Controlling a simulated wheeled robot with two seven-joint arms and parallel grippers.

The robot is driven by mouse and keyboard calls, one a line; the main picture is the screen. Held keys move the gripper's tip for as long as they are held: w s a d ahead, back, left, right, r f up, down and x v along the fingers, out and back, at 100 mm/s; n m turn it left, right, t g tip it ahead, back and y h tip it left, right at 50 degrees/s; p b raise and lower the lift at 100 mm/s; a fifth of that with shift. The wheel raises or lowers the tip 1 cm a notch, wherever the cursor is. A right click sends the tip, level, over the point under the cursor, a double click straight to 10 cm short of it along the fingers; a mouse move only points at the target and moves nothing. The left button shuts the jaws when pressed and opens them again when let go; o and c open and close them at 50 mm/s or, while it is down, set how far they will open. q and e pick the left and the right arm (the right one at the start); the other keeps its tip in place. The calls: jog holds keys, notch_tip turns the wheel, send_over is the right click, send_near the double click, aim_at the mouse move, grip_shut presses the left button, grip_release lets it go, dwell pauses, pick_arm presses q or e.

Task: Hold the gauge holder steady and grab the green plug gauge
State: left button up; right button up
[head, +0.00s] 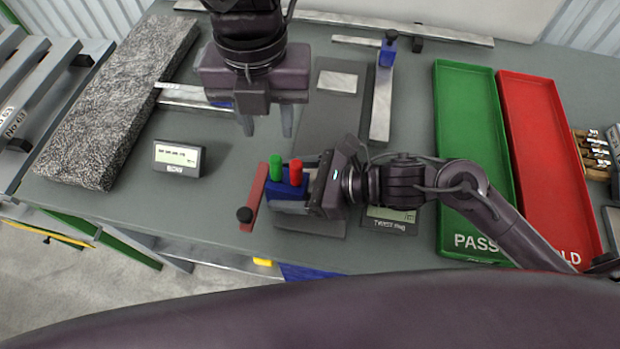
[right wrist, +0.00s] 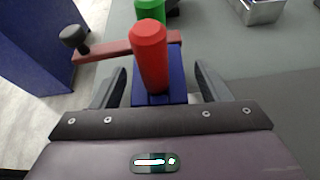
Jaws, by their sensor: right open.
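The blue gauge holder (head: 287,193) stands near the table's front edge with two upright plugs, the green plug gauge (head: 276,166) and a red plug gauge (head: 296,173). My right gripper (head: 306,187) comes in from the right, open, its fingers on either side of the holder. In the right wrist view the holder (right wrist: 173,97) and red plug (right wrist: 150,58) sit between the fingers; the green plug (right wrist: 150,9) is behind, partly hidden by the red. Contact cannot be told. My left gripper (head: 267,130) is open and empty, pointing down beyond the green plug, apart from it.
A red bar with a black knob (head: 253,198) lies left of the holder. A small display (head: 178,158) and a granite block (head: 125,90) are further left. Green (head: 472,110) and red (head: 545,130) trays are on the right. Grey table is clear between display and holder.

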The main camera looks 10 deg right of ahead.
jog(key=shift+w+a+f, duration=0.1)
jog(key=shift+a+f, duration=0.05)
jog(key=shift+a, duration=0.25)
jog(key=shift+c, duration=0.3)
jog(key=c, duration=1.1)
